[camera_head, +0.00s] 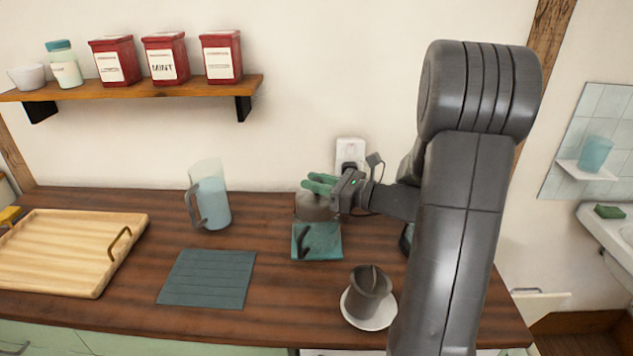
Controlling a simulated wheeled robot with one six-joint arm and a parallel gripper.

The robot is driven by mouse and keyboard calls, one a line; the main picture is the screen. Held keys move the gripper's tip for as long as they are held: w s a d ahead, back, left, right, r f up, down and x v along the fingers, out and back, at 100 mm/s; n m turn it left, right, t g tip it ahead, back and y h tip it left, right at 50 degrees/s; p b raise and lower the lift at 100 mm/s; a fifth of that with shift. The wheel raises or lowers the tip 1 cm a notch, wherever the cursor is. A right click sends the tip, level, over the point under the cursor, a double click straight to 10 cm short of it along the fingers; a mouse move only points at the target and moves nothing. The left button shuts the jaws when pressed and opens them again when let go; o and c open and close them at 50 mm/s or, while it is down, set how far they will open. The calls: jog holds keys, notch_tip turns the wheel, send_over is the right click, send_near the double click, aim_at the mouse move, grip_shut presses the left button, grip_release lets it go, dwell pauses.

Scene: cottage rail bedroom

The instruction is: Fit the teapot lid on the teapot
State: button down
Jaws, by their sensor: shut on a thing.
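My gripper (318,184), with green fingers, reaches in from the right over the back of the counter. It is shut on the teapot lid, which the fingers mostly hide. A rounded grey-brown form (315,208), seemingly the teapot, shows directly under the fingers. I cannot tell where lid and pot divide, or whether they touch. A teal square piece (328,243) lies below and in front of it, with a dark curved shape across its left part.
A glass jug (213,203) stands left of the gripper, behind a slate-teal mat (207,278). A dark cup (367,290) on a white saucer (371,321) is in front. A wooden tray (60,250) fills the left. A shelf (150,90) with tins hangs above.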

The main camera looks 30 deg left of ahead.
jog(key=shift+f, duration=0.1)
jog(key=c, duration=1.1)
grip_release()
notch_tip(320, 180, up, 10)
jog(key=shift+f, duration=0.15)
notch_tip(320, 180, down, 10)
jog(key=shift+r, duration=0.35)
jog(key=shift+r, duration=0.15)
